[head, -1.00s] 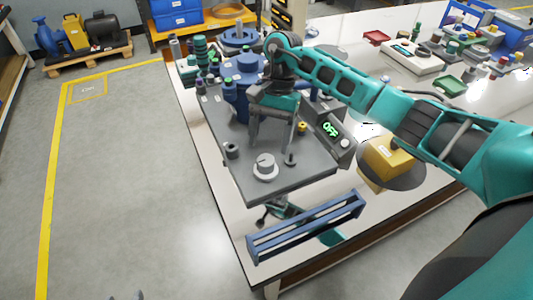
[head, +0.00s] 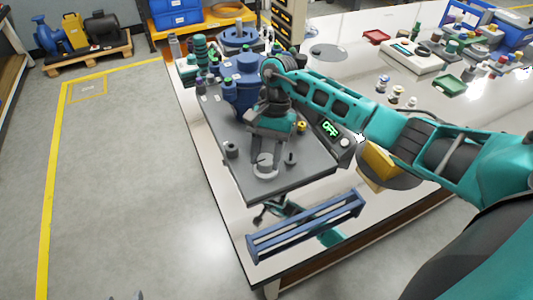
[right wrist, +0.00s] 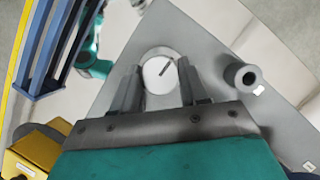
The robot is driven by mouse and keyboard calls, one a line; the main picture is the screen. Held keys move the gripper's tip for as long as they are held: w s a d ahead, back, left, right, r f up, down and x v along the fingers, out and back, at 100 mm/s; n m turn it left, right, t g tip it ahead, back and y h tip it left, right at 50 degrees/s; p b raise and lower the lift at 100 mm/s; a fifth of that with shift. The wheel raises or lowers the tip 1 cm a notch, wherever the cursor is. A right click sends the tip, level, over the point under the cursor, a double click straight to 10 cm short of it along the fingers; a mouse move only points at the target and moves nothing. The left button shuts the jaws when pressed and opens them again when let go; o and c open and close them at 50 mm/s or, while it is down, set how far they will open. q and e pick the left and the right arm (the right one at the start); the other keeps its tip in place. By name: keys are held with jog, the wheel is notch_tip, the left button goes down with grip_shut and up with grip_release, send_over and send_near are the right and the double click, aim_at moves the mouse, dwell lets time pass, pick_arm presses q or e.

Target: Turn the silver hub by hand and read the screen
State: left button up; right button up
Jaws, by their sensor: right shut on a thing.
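The silver hub (head: 265,171), a short round cylinder on a wider disc, stands on the front of the grey plate (head: 300,178). It also shows in the right wrist view (right wrist: 157,76), with a dark line on its top. My right gripper (head: 266,158) points down over it, and its two fingers (right wrist: 160,88) stand on either side, shut on it. The screen (head: 329,128) on a dark box right of the gripper reads "OFF" in green. Only small dark tips, apparently of my left gripper (head: 129,296), show at the bottom edge; their opening is unclear.
A dark ring-shaped post (head: 231,150) and a thin peg (head: 290,158) flank the hub. A blue pump-like housing (head: 245,85) stands behind. A blue slotted rack (head: 305,226) lies in front. A yellow block (head: 378,159) sits on a dark disc at the right.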

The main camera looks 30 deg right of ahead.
jog(key=c, duration=0.4)
jog(key=shift+c, duration=0.2)
jog(key=shift+m, duration=0.3)
